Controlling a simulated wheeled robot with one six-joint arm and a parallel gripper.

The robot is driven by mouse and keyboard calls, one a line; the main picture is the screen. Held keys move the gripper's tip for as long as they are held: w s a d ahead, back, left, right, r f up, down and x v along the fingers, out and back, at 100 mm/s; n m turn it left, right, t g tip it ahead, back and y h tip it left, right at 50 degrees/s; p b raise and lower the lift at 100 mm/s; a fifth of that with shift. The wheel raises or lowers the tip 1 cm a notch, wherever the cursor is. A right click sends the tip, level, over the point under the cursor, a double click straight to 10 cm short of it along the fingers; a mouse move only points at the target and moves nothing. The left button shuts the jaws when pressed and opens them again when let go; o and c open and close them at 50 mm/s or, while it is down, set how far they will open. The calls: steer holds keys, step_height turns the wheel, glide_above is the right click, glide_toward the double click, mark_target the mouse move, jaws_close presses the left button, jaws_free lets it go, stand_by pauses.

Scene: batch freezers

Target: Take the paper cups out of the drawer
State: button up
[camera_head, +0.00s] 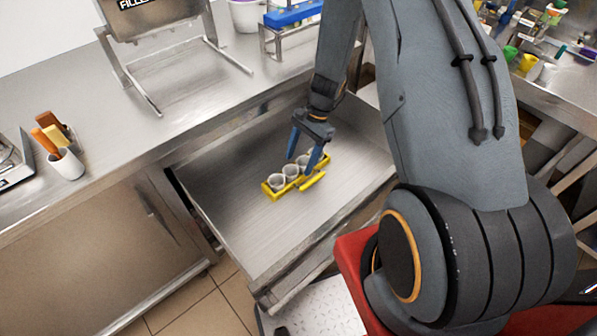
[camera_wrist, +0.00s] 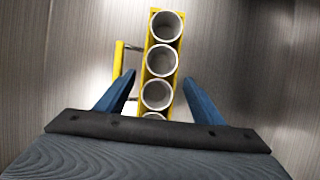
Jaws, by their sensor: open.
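The paper cups (camera_head: 291,172) are white and stand upright in a row in a yellow holder (camera_head: 268,191) with a side handle. The holder sits on the floor of the open metal drawer (camera_head: 245,220). My gripper (camera_head: 303,160) is inside the drawer space over the right end of the row, open, its blue fingers pointing down. In the wrist view several cups (camera_wrist: 162,60) show from above. The fingers (camera_wrist: 160,95) lie on either side of the row with gaps to it. The nearest cup is partly hidden by the gripper body. I cannot tell the exact fingertip height.
The steel counter (camera_head: 185,110) runs above and behind the drawer. It carries a metal stand (camera_head: 160,60), a blue-topped rack (camera_head: 292,14) and a white cup of utensils (camera_head: 67,163). The drawer floor around the holder is clear.

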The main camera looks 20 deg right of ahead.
mark_target(298, 166)
steer(key=shift+p+x, duration=0.35)
steer(key=shift+x, duration=1.3)
steer(key=shift+s, duration=0.1)
steer(key=c, duration=1.2)
steer(key=shift+r, duration=0.2)
